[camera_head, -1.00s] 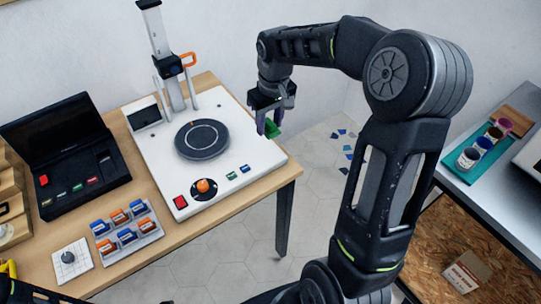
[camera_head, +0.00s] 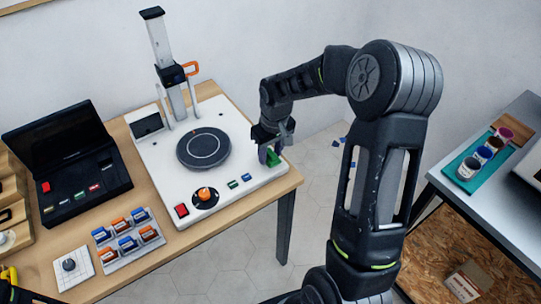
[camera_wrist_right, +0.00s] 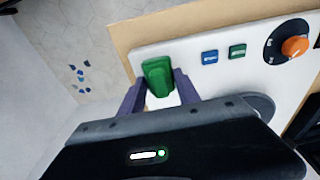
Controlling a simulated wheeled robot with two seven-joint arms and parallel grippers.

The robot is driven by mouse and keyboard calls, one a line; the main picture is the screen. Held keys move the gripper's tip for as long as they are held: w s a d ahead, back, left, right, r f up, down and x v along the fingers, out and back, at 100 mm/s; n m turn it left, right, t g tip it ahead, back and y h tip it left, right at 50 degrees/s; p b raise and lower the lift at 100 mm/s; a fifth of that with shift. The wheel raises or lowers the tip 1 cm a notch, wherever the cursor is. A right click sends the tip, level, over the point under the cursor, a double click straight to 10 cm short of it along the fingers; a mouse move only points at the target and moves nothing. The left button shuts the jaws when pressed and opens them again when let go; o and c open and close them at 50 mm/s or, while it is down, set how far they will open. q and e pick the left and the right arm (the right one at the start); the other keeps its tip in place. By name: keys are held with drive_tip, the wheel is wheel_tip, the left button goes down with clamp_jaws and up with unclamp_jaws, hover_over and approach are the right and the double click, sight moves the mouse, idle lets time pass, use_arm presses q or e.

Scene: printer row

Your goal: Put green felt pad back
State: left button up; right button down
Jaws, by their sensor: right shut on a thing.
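The green felt pad (camera_head: 273,159) shows as a small thick green block. My right gripper (camera_head: 269,152) is shut on it, over the right end of the white machine base (camera_head: 248,140). In the right wrist view the green pad (camera_wrist_right: 158,77) sits between the two purple-grey fingers of the right gripper (camera_wrist_right: 158,84), near the base's edge. I cannot tell whether the pad touches the base.
On the base are a round dark plate (camera_head: 203,148), an orange knob (camera_head: 204,194), a red button (camera_head: 181,210) and small blue and green buttons. A black open case (camera_head: 80,175) and a tray of blue and orange pieces (camera_head: 150,246) stand left. A side table (camera_head: 500,210) is right.

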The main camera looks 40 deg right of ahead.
sight(273, 155)
drive_tip(key=shift+f, duration=0.8)
drive_tip(key=shift+f, duration=0.25)
drive_tip(key=c, duration=0.9)
unclamp_jaws()
drive_tip(key=shift+o, duration=0.2)
drive_tip(key=shift+r, duration=0.15)
drive_tip(key=r, duration=0.4)
drive_tip(key=s+r, duration=0.1)
drive_tip(key=r, duration=0.7)
drive_tip(key=shift+s, duration=0.25)
